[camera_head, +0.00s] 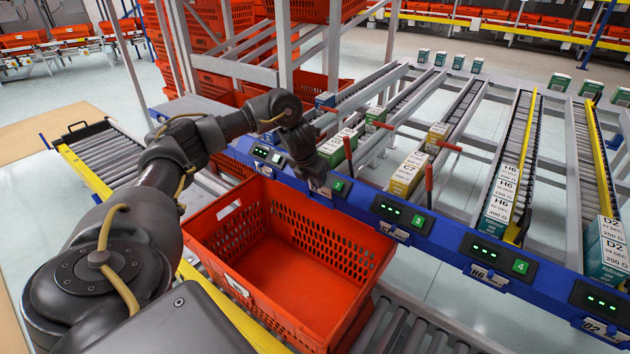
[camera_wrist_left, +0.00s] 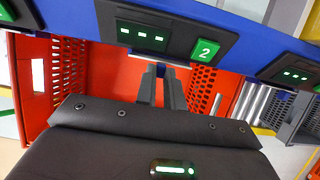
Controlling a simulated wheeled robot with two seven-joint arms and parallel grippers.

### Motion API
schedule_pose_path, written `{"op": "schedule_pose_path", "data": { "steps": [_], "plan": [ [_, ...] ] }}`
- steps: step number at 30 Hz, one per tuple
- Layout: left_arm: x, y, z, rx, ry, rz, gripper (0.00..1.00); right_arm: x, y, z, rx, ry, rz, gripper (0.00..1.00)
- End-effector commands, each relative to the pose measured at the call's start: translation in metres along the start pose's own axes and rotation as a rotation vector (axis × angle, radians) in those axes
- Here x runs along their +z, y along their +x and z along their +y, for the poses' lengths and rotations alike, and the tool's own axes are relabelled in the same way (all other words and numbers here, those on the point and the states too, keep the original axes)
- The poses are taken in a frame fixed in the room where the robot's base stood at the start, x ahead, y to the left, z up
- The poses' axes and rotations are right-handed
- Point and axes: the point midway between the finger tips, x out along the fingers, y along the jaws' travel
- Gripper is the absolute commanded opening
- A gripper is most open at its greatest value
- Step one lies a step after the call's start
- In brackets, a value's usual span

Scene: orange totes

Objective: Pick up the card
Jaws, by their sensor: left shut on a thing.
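My left gripper (camera_head: 318,184) reaches in from the left to the blue rail, next to the green "2" button. In the left wrist view its two dark fingers (camera_wrist_left: 163,84) are close together, with their tips under the display marked 2. They are shut on a thin card (camera_wrist_left: 160,60) at the lower edge of the rail. Only a pale sliver of this card shows; the fingers and rail hide the rest. My right gripper is in neither view.
An empty orange tote (camera_head: 290,300) stands on rollers below the rail. The blue rail (camera_head: 440,242) carries several displays, with other white cards such as H6 (camera_head: 488,277) hanging below. Cartons such as the yellow one (camera_head: 407,175) stand on the sloping lanes behind.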

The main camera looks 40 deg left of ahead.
Motion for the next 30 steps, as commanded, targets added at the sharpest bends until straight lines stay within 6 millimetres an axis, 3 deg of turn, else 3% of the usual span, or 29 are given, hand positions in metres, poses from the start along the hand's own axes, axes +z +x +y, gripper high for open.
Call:
{"op": "schedule_pose_path", "data": {
  "steps": [11,12,18,21,30],
  "plan": [
    [-0.006,-0.031,-0.003,0.000,0.002,0.000,0.00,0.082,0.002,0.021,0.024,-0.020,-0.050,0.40],
    [-0.006,-0.047,-0.003,0.001,0.002,0.000,0.00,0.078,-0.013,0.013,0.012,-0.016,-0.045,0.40],
    [-0.021,-0.090,-0.008,0.000,0.004,0.001,0.00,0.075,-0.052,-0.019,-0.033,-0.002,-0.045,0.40],
    [-0.042,-0.107,-0.011,0.001,0.005,0.003,0.00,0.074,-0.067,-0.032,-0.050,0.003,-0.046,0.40],
    [-0.078,-0.139,-0.019,0.001,0.001,0.001,0.00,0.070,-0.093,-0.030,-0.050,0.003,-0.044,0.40]
  ]
}}
